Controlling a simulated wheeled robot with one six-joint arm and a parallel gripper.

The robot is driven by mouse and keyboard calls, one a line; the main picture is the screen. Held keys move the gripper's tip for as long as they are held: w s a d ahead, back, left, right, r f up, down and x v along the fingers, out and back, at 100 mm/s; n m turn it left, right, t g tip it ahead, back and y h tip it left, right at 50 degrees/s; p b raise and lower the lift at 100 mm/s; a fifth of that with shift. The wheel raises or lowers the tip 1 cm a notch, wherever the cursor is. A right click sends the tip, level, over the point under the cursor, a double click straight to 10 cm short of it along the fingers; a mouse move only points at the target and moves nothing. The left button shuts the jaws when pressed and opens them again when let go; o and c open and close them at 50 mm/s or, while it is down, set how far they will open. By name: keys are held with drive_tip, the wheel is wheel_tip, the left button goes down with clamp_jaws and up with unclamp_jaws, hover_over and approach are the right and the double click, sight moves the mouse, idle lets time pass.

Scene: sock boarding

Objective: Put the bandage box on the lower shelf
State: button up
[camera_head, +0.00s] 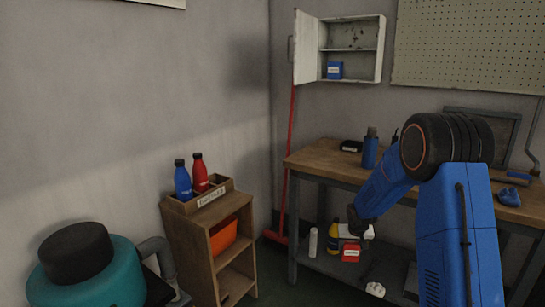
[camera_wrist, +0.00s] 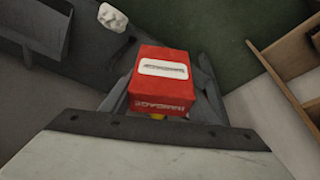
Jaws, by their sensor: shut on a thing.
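The bandage box (camera_wrist: 160,80) is a red box with a white label, and in the wrist view it sits between the dark fingers of my gripper (camera_wrist: 161,92). My gripper is shut on it. In the head view the red box (camera_head: 351,253) shows just under my gripper, in front of the workbench's lower shelf (camera_head: 322,263). I cannot tell whether it touches that shelf. A wall cabinet (camera_head: 352,48) with an open door also has a lower compartment, where a blue box (camera_head: 334,70) stands.
A yellow bottle (camera_head: 335,237) and a white cylinder (camera_head: 313,242) stand near the box. A crumpled white thing (camera_head: 375,289) lies nearby; it also shows in the wrist view (camera_wrist: 112,17). A wooden shelf unit (camera_head: 196,253) stands left, with bottles on top and an orange bin.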

drive_tip(key=w+a+f+n, duration=0.1)
drive_tip(key=w+a+f, duration=0.1)
drive_tip(key=f, duration=0.5)
drive_tip(key=w+a+f+n, duration=0.1)
drive_tip(key=a+f, duration=0.1)
drive_tip(key=f, duration=0.4)
drive_tip(key=s+f, duration=0.5)
drive_tip(key=s, duration=0.8)
drive_tip(key=shift+a+y, duration=0.25)
drive_tip(key=shift+y, duration=0.05)
